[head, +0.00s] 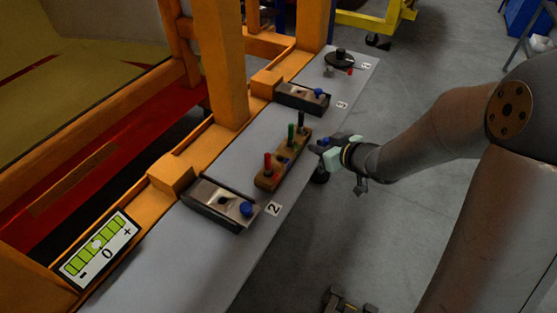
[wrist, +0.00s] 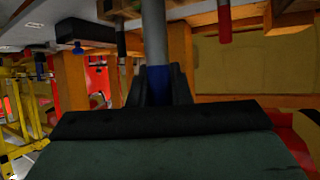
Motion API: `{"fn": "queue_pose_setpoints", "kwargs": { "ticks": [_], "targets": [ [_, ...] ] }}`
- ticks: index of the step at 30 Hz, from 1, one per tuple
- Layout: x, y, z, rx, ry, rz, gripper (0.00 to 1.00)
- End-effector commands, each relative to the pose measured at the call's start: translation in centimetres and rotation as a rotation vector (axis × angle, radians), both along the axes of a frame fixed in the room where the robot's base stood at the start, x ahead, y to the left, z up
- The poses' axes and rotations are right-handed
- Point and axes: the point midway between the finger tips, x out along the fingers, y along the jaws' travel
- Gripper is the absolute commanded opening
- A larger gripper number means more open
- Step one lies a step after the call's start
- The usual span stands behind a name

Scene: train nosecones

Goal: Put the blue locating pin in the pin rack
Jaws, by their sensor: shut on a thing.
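The blue locating pin (wrist: 158,86) is between the two dark fingers of my gripper (wrist: 158,92) in the wrist view. Its blue part is gripped and its grey shaft extends to the top edge. In the head view, my gripper (head: 327,147) is at the table's right edge, just right of the pin rack, with a bit of blue at its tip. The pin rack (head: 265,183) is a wooden block holding upright red, green and black pins, with a small blue mark among them. The pin is apart from the rack, and its far end is out of view.
The grey table (head: 160,265) runs between an orange frame and open floor. A fixture with a blue knob (head: 247,209) stands near label 2, and another fixture (head: 300,98) near label 3. A black disc (head: 341,58) lies farther back by label 4.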

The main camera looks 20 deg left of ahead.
Motion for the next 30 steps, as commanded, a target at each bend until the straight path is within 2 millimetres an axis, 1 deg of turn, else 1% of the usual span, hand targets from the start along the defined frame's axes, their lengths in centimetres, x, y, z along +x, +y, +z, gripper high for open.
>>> {"fn": "queue_pose_setpoints", "kwargs": {
  "ticks": [1, 3, 6, 8, 10, 14, 22, 23, 24, 27, 30],
  "targets": [
    [-0.7, 0.7, 2.0, 0.0, -0.004, 0.053, 0.0],
    [-1.8, 1.5, 3.2, 0.001, -0.003, 0.12, 0.0],
    [-3.0, 2.3, 4.3, 0.0, -0.001, 0.188, 0.0],
    [-3.4, 2.6, 4.6, 0.0, 0.0, 0.215, 0.0],
    [-3.4, 3.2, 4.5, 0.001, 0.002, 0.234, 0.0],
    [-2.2, 5.1, 3.3, 0.003, 0.004, 0.242, 0.0],
    [2.1, 10.3, 0.2, 0.002, 0.003, 0.241, 0.0],
    [2.4, 10.6, -1.3, 0.001, 0.001, 0.239, 0.0],
    [2.8, 11.1, -2.2, 0.002, 0.001, 0.239, 0.0],
    [3.7, 12.1, -3.6, 0.001, 0.0, 0.239, 0.0],
    [4.3, 12.7, -4.3, 0.002, -0.001, 0.239, 0.0]
  ]
}}
